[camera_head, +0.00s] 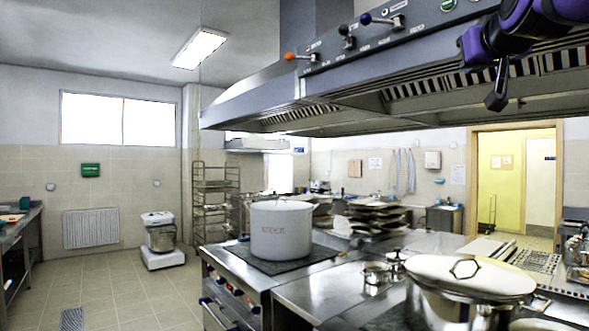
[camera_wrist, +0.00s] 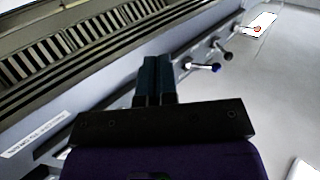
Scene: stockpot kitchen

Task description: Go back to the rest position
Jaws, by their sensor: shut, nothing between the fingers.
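My gripper (camera_head: 496,100) is at the upper right of the head view, in front of the hood's slatted underside and pointing down. In the wrist view its two dark fingers (camera_wrist: 155,62) are together, with nothing between them. The range hood (camera_head: 262,92) spans the upper right of the head view. Its front panel carries an orange-tipped lever (camera_head: 289,56), a black lever (camera_head: 347,31) and a blue-tipped lever (camera_head: 367,19). In the wrist view the blue-tipped lever (camera_wrist: 214,68) is right of the fingers. I cannot tell whether the gripper touches the hood.
A large white stockpot (camera_head: 281,232) stands on the stove (camera_head: 255,280) below the hood. A lidded steel pot (camera_head: 470,280) is at the lower right. The tiled floor (camera_head: 130,295) at left is mostly open. A floor mixer (camera_head: 160,240) and rack (camera_head: 213,200) stand behind.

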